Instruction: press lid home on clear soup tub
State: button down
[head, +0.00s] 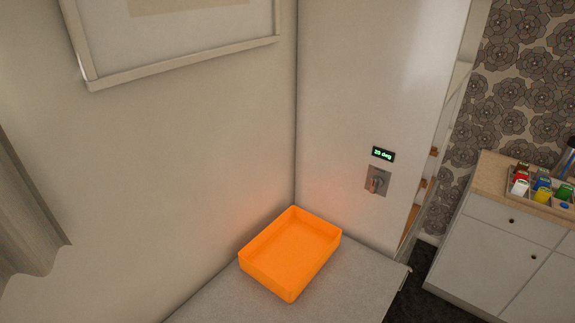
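No clear soup tub and no lid can be made out in the head view. My gripper is not in this view, so its state does not show.
An empty orange tray (249,262) sits on a grey counter (345,295) in the wall corner. At right, a cabinet (500,240) bears a compartment tray (535,203) of coloured items.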

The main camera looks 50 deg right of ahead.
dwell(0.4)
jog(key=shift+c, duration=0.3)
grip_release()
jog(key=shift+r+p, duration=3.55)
jog(key=shift+p, duration=0.05)
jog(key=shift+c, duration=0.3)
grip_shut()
